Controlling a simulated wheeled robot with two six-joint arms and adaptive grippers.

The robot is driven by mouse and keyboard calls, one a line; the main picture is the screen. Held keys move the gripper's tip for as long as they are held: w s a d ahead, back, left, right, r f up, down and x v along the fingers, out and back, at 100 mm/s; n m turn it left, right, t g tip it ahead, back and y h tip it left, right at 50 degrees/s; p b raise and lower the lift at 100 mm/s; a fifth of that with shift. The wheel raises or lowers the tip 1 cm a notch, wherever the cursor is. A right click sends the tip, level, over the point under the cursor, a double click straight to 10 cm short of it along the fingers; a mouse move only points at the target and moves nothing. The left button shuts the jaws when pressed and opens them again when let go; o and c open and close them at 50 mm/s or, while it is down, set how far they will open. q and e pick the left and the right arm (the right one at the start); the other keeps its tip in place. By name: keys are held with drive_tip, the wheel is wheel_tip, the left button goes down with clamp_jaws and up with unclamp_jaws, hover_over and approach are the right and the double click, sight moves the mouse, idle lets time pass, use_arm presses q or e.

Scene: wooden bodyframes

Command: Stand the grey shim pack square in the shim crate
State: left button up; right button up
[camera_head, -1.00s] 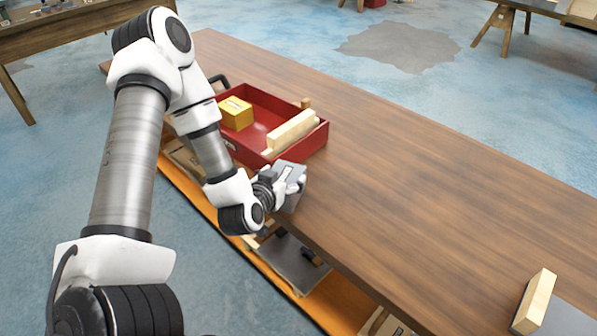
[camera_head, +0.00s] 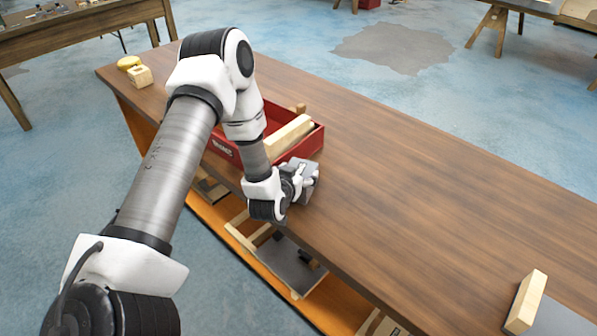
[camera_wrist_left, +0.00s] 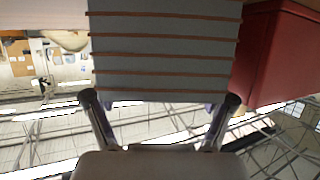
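The grey shim pack (camera_head: 309,190) is at the table's near edge, just in front of the shim crate. In the left wrist view the pack (camera_wrist_left: 165,55) is a grey block with thin brown stripes, between my two fingers. My left gripper (camera_head: 300,175) is shut on it. The red shim crate (camera_head: 310,143) stands on the table behind the gripper, partly hidden by my arm. Its red wall also shows at the right in the left wrist view (camera_wrist_left: 280,60). The pack is outside the crate; whether it touches the table is unclear. My right gripper is not in view.
A pale wooden block (camera_head: 287,137) lies in the crate's right part. Another wooden block (camera_head: 526,300) stands by a grey plate (camera_head: 562,318) at lower right. Small items (camera_head: 139,76) sit at the table's far left. The tabletop (camera_head: 430,190) right of the crate is clear.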

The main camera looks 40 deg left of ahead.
use_arm(q)
drive_tip(key=shift+o, duration=1.3)
